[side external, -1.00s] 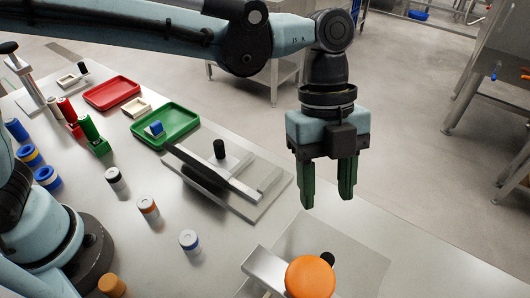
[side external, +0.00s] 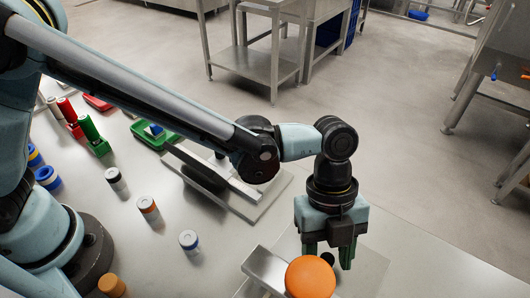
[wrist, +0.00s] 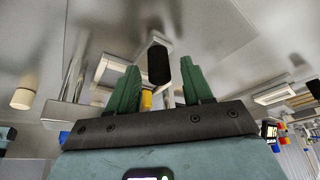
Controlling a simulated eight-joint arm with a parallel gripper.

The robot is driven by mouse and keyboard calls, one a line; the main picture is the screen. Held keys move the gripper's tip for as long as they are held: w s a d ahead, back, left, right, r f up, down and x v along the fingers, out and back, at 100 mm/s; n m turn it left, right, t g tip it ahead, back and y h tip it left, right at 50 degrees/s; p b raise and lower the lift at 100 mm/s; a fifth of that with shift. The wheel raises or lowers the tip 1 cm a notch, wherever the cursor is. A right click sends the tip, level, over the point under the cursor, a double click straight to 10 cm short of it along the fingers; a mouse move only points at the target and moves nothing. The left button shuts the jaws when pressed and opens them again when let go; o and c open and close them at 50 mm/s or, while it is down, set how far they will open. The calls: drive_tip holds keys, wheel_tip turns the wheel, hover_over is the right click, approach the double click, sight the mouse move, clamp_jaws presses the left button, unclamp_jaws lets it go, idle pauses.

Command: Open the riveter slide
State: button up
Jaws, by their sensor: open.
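A press-like device with a round orange top (side external: 310,277) and a silver metal block (side external: 265,268) stands on a flat plate (side external: 372,268) at the front; I take it for the riveter. A small black knob (side external: 327,259) shows just behind the orange top. My gripper (side external: 328,256) points down over this knob, its green fingers apart on either side. In the wrist view the black knob (wrist: 158,63) appears between the open green fingers (wrist: 158,68), with no clear contact. The lower part of the knob and the slide under it are hidden.
Another metal fixture on a plate (side external: 258,205) lies behind my arm. Small capped cylinders (side external: 148,208) stand to the left, with a green tray (side external: 143,137) and a red tray (side external: 96,103) farther back. The table right of the plate is clear.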

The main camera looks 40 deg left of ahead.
drive_tip(key=shift+f, duration=0.2)
clamp_jaws()
idle(0.3)
drive_tip(key=w, duration=1)
drive_tip(key=shift+w, duration=0.25)
unclamp_jaws()
